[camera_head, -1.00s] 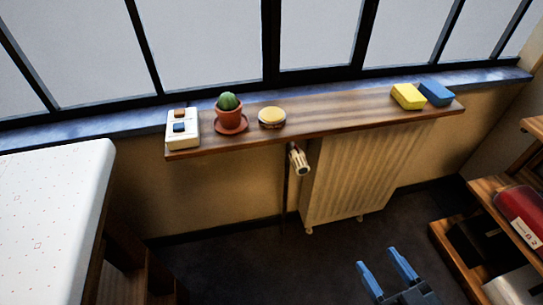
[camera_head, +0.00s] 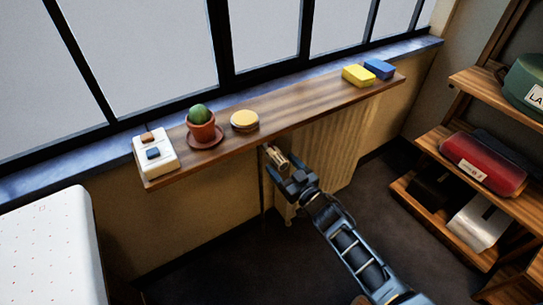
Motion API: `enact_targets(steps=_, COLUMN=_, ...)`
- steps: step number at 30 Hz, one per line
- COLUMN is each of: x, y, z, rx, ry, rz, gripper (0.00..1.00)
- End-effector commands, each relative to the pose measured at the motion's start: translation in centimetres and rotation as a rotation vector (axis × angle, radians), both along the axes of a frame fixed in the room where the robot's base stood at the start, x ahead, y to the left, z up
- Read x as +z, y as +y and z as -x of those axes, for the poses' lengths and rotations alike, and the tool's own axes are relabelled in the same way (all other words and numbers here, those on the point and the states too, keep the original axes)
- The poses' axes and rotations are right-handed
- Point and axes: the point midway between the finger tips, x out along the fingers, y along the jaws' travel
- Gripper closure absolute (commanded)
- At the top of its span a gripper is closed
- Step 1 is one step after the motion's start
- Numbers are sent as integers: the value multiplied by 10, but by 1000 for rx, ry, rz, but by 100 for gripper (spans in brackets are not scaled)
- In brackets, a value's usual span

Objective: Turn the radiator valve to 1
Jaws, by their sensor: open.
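The radiator valve (camera_head: 275,157) is a pale cylindrical head at the radiator's left end, just below the wooden shelf. Its number marks are too small to read. The cream ribbed radiator (camera_head: 338,145) stands under the shelf, partly hidden by my arm. My gripper (camera_head: 284,168) is at the valve, its jaws open, and its body covers the valve's lower right part. I cannot tell whether the fingers touch the valve or stand around it.
The wooden shelf (camera_head: 290,105) overhangs the valve closely. It bears a white switch box (camera_head: 154,156), a potted cactus (camera_head: 201,124), a round tin (camera_head: 244,121), a yellow block (camera_head: 358,75) and a blue block (camera_head: 380,68). A rack (camera_head: 464,150) stands right, a white table (camera_head: 45,250) left.

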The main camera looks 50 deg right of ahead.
Motion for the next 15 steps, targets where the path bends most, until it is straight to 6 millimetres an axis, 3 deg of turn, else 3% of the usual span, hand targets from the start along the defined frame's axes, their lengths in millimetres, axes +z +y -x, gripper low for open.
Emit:
enact_targets(steps=6, x=1, y=-9, z=-32, rx=0, ry=-1, rz=0, gripper=28)
enact_targets(steps=15, x=0, y=-13, z=-47, rx=0, ry=0, rz=0, gripper=28)
